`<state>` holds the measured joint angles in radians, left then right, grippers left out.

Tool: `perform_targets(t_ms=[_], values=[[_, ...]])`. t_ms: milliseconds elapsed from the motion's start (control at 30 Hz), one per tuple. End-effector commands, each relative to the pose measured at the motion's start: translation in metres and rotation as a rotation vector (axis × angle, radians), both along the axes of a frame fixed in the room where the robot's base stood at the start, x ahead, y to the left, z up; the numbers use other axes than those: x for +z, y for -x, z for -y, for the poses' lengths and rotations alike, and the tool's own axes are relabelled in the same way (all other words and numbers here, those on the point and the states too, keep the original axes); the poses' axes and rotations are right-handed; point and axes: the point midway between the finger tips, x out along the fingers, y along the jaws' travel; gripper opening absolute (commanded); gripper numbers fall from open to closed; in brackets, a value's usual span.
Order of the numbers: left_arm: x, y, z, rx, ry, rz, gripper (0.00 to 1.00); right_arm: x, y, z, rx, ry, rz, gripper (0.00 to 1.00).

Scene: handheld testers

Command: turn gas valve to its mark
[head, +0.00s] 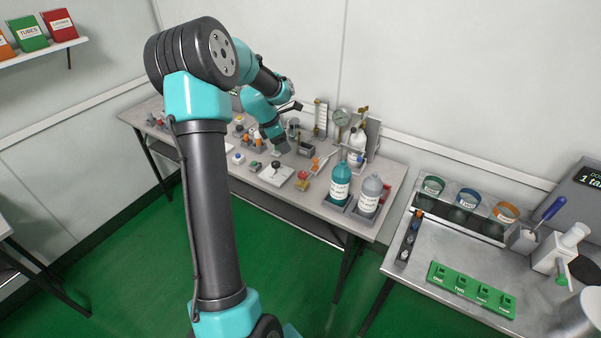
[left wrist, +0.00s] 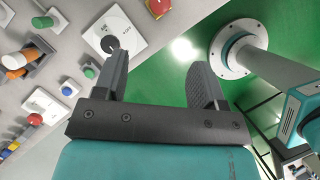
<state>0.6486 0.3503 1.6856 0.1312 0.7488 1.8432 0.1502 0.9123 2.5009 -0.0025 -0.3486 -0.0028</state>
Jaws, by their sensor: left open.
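A white plate (head: 267,178) with a black knob (head: 276,165) lies near the front edge of the bench. In the left wrist view the same knob (left wrist: 109,43) shows beside lettering that looks like OFF. I cannot tell whether this is the gas valve; its mark is too small to make out. My left gripper (head: 282,149) is above the bench, just behind the knob in the head view. In the left wrist view its jaws (left wrist: 160,62) are apart with nothing between them. One finger overlaps the plate close to the knob. My right gripper is out of view.
Teal (head: 340,184) and grey (head: 370,194) bottles stand at the bench's right end. A red button (head: 303,176) is right of the plate. A round gauge (head: 341,118) stands behind. Several switches and orange handles (left wrist: 14,60) crowd the bench.

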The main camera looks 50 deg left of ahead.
Motion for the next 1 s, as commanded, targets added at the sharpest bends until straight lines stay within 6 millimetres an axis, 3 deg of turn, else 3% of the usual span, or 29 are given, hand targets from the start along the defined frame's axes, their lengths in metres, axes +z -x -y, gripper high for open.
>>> perform_targets(t_ms=[800, 1000], values=[[-0.123, -0.044, 0.026, -0.003, 0.001, -0.002, 0.64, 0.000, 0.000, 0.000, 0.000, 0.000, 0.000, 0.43], [-0.145, -0.052, 0.030, -0.002, 0.001, -0.001, 0.64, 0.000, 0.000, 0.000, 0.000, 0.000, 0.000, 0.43]])
